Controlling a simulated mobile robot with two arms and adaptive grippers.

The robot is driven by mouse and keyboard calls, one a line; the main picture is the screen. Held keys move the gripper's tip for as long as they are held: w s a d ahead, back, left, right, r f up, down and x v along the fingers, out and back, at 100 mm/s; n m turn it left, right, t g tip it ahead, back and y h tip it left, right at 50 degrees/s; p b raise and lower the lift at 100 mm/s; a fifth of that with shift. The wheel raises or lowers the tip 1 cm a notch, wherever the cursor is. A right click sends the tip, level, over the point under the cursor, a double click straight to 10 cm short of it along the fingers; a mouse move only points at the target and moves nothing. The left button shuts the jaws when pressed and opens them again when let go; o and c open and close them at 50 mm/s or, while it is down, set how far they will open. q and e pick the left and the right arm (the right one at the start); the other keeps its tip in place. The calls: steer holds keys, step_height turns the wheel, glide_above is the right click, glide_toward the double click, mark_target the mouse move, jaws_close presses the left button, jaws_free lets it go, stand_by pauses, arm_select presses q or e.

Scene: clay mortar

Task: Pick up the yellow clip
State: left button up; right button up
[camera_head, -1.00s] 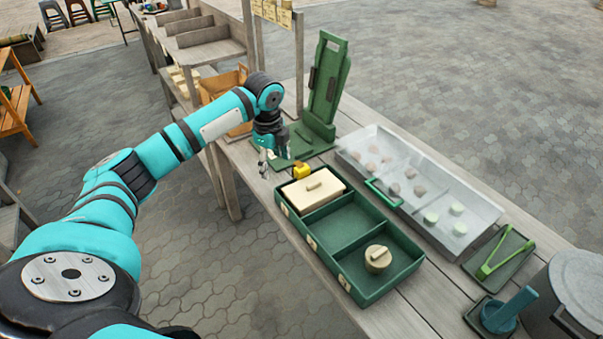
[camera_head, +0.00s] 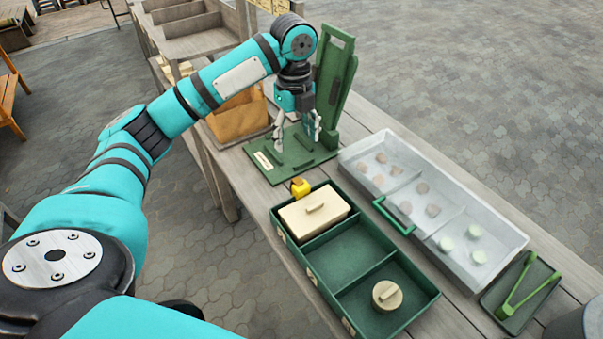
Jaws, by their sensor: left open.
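The yellow clip (camera_head: 300,188) is a small yellow piece at the back rim of the green divided box (camera_head: 345,238), beside the beige rectangular lid. My left gripper (camera_head: 296,143) is open and empty, pointing down above the green base board (camera_head: 266,166) behind the clip. It is apart from the clip, a little farther back. My right gripper is not in view.
A tall green upright stand (camera_head: 336,80) rises just right of my left gripper. The beige lid (camera_head: 314,211) and a round beige lid (camera_head: 387,294) lie in the green box. A grey tray (camera_head: 497,231) with small discs and green tongs (camera_head: 521,284) are at the right.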

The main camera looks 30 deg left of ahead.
arm_select(q)
steer(key=w+f, duration=0.1)
steer(key=p, duration=0.1)
glide_above(298, 183)
steer(key=f, duration=1.1)
steer(key=shift+s, duration=0.25)
steer(key=f, duration=0.3)
steer(key=f+p, duration=0.1)
steer(key=f, duration=0.1)
steer(key=shift+w+f, duration=0.1)
steer(key=shift+w, duration=0.3)
steer(key=c, duration=1)
step_height(298, 183, up, 10)
steer(key=shift+f+b, duration=0.1)
steer(key=shift+b, duration=0.35)
steer(key=shift+c, duration=0.2)
step_height(298, 183, up, 5)
steer(key=p, duration=0.5)
steer(key=shift+f+p, duration=0.1)
steer(key=shift+p, duration=0.3)
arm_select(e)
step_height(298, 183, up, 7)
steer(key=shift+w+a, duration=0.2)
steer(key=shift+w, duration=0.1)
